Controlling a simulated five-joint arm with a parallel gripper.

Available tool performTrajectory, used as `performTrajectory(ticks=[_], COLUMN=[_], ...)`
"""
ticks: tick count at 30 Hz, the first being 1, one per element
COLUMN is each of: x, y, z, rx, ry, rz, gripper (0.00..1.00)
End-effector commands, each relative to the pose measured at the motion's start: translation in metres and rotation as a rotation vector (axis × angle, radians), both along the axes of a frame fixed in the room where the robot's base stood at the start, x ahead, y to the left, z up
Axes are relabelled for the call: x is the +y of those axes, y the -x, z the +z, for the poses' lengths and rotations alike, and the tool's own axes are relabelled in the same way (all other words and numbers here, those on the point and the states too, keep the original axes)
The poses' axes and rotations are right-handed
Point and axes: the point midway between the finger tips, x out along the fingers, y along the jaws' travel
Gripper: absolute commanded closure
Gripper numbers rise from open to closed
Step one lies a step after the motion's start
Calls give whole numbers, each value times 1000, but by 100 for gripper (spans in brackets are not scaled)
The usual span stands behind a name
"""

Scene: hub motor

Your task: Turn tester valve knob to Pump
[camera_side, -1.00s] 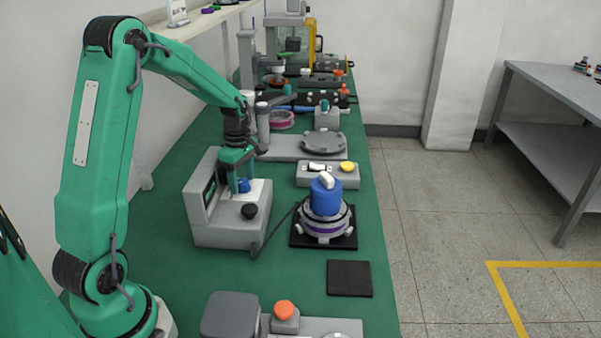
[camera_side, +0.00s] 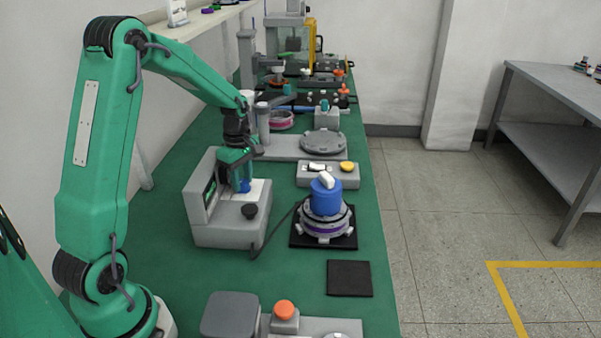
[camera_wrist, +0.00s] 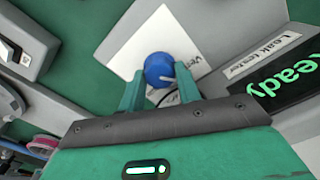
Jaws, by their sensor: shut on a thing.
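The tester (camera_side: 228,229) is a grey box with a dark screen (camera_wrist: 290,80) that reads "Ready" in green and a label reading "Leak tester". Its round blue valve knob (camera_wrist: 157,66) sits on a white label plate (camera_wrist: 130,45). A small pale pointer mark on the knob points to the right in the wrist view, near partly hidden lettering that seems to begin "Ven". The word Pump is not readable. My gripper (camera_wrist: 159,75) is shut on the knob, one finger on each side. In the side view, my gripper (camera_side: 240,184) hides part of the knob (camera_side: 246,186).
A hose runs from the tester to the hub motor (camera_side: 325,218) with a blue cap (camera_side: 325,197) on a black pad. A grey box with a yellow button (camera_side: 347,166) lies behind. A dark square pad (camera_side: 349,278) lies in front.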

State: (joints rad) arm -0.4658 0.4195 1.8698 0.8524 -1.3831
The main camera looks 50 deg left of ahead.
Motion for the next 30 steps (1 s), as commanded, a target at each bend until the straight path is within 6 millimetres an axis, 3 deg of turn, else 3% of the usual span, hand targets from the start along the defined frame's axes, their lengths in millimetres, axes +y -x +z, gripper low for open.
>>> performTrajectory(ticks=[7, 8, 10, 11, 23, 30], x=[0, 0, 0, 0, 0, 0], y=[0, 0, 0, 0, 0, -1], z=[1, 1, 1, 1, 4, 25], rx=[0, 0, 0, 0, -1, -4], ry=[0, 0, 0, 0, 0, -2], rz=[-1, -1, -1, -1, -1, -1], gripper=[89, 61, 47, 45, 45, 45])
